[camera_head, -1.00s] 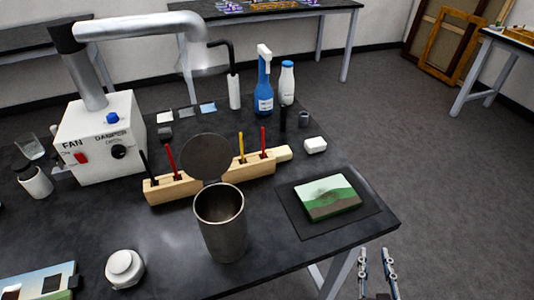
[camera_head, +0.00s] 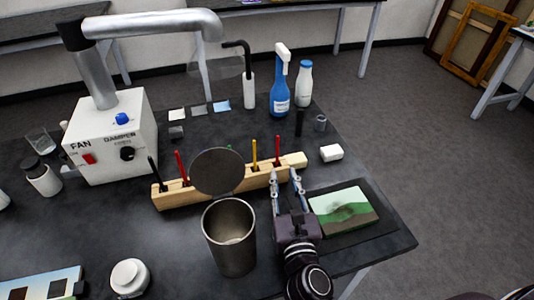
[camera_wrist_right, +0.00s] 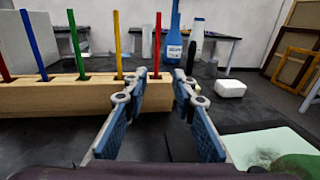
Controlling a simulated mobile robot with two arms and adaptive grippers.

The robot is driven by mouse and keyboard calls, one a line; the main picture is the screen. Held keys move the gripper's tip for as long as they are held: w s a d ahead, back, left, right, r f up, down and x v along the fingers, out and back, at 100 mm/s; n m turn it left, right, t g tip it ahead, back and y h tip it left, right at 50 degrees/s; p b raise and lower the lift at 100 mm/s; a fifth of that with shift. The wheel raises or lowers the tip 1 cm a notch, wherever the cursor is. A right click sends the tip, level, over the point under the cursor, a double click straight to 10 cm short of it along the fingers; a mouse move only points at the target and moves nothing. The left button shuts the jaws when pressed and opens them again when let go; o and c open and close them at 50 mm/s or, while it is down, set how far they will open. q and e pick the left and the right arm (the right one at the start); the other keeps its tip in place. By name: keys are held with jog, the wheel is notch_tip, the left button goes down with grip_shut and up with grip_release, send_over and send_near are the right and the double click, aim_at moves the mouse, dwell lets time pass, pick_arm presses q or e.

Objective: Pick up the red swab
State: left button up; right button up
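A long wooden block (camera_head: 202,190) holds several thin upright coloured swabs in the middle of the bench. A red swab (camera_head: 277,150) stands near its right end, beside a yellow swab (camera_head: 253,153); another red swab (camera_head: 181,166) stands near the left end. My right gripper (camera_head: 285,176) is open and empty in front of the block's right end. In the right wrist view the right-hand red swab (camera_wrist_right: 157,45) stands upright beyond the gap between the open fingertips (camera_wrist_right: 161,82), in line with it. My left gripper is not in view.
A painted panel (camera_head: 343,210) lies on a dark mat to the right. A white fan box (camera_head: 112,140) stands at left; bottles (camera_head: 279,92) stand behind.

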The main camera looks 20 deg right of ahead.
aim_at(277, 156)
jog(key=shift+w+a+r, duration=0.2)
jog(key=shift+w+a, duration=0.05)
jog(key=shift+w, duration=0.25)
jog(key=shift+w+d+r+p, duration=0.1)
jog(key=shift+w+r+p, duration=0.15)
jog(key=shift+w, duration=0.25)
jog(key=shift+w+d+r+p, duration=0.1)
jog(key=shift+w+p, duration=0.25)
jog(key=shift+w, duration=0.1)
jog(key=w, duration=0.1)
jog(key=w+p, duration=0.1)
jog(key=w, duration=0.1)
jog(key=shift+w+d+r, duration=0.2)
jog(key=shift+w+r, duration=0.05)
jog(key=shift+w, duration=0.15)
jog(key=shift+w+f, duration=0.1)
jog(key=shift+w, duration=0.4)
grip_shut()
